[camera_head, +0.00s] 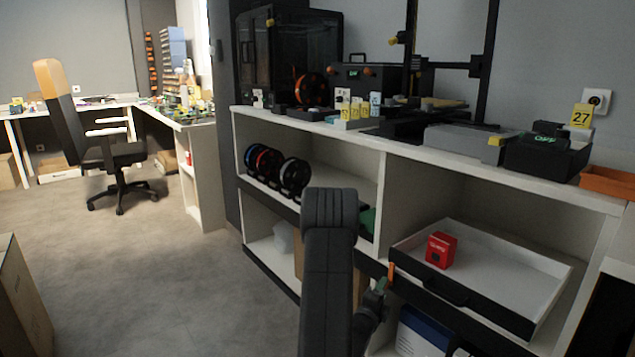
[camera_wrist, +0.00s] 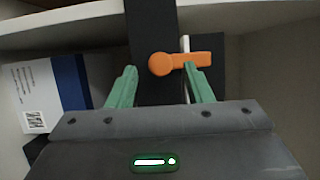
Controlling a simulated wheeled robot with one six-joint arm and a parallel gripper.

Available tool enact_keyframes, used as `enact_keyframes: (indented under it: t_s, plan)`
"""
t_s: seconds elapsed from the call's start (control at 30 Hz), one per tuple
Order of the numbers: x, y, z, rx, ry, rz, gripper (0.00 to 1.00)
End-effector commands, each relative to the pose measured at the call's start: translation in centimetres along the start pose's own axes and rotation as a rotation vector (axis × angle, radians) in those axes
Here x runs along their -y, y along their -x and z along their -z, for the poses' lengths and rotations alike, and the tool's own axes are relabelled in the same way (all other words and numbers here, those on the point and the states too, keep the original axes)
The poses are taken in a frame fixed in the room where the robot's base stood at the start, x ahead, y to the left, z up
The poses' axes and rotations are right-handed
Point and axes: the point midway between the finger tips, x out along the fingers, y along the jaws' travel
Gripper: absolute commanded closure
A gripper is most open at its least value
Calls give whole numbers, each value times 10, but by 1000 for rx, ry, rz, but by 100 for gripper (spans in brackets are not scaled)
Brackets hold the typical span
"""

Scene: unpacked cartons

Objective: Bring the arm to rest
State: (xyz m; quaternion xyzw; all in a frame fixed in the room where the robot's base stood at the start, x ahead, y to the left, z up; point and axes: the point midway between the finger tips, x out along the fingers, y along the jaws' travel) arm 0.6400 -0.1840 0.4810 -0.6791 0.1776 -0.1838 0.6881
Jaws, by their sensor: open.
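My gripper (camera_head: 380,286) is low in front of the shelf unit, partly hidden behind my dark arm link in the head view. In the wrist view, its two green fingers (camera_wrist: 160,74) are apart. An orange piece with a rounded end (camera_wrist: 180,63) lies across the view just past the fingertips, in front of a dark upright panel (camera_wrist: 152,30). I cannot tell whether the right finger touches it. Nothing is clearly held. My arm is bent down toward the lower shelves.
An open drawer (camera_head: 480,308) holding a red box (camera_head: 441,250) juts out right of my gripper. The white shelf unit (camera_head: 400,152) stands close ahead. A blue and white box (camera_head: 420,335) is below. A carton (camera_head: 22,300) stands at left; the floor (camera_head: 190,270) between is clear.

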Motion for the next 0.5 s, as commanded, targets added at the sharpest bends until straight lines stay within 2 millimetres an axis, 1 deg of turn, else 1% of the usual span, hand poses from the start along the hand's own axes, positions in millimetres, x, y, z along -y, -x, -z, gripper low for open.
enact_keyframes:
  t_s: [0.03, 0.5]
  plan:
    - [1, 9, -1, 2, 2, -4, 54]
    - [0, 103, -1, 3, 4, -6, 54]
